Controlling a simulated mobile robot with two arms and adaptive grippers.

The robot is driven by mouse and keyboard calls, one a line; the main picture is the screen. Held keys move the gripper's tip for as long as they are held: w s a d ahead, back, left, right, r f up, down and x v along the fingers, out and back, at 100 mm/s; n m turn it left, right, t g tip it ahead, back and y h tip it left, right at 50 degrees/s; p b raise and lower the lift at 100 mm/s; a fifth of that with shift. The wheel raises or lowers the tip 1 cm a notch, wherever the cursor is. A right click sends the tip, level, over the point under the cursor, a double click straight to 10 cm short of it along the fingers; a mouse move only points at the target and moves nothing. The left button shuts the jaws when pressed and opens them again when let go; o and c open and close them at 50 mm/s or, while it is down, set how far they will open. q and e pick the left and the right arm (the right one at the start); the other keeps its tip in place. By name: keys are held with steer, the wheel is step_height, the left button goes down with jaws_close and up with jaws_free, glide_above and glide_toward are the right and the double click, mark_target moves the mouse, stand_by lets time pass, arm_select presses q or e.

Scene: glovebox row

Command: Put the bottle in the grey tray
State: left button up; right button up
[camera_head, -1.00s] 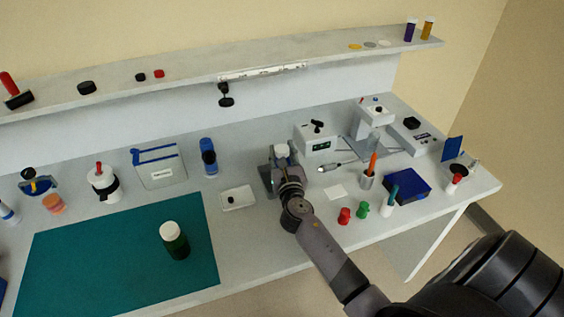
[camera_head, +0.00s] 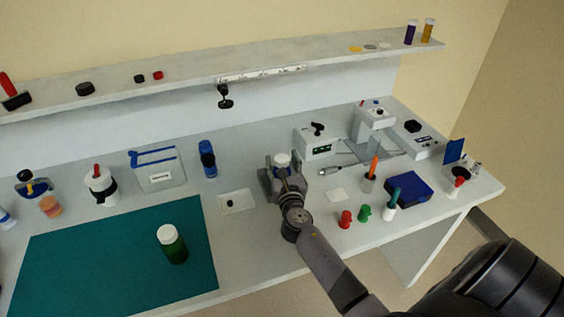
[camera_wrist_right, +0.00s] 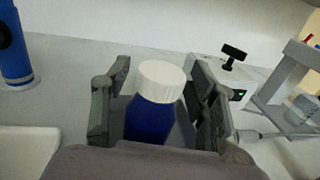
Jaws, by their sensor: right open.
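A blue bottle with a white cap (camera_wrist_right: 158,95) stands upright between the fingers of my right gripper (camera_wrist_right: 157,100) in the right wrist view. The fingers are open, one on each side, with a visible gap at least on the left. In the head view the right gripper (camera_head: 281,176) is at mid-bench, and only the bottle's white cap (camera_head: 282,159) shows clearly above it. I cannot pick out a grey tray with certainty. My left gripper is not in view.
A blue cylinder (camera_head: 208,158) and a clear box with blue trim (camera_head: 157,168) stand behind.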

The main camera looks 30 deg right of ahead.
steer(key=shift+r+p, duration=0.3)
steer(key=b+v, duration=0.1)
steer(key=v, duration=1.1)
steer(key=shift+b, duration=0.3)
steer(key=shift+a+f, duration=0.1)
steer(key=shift+f, duration=0.05)
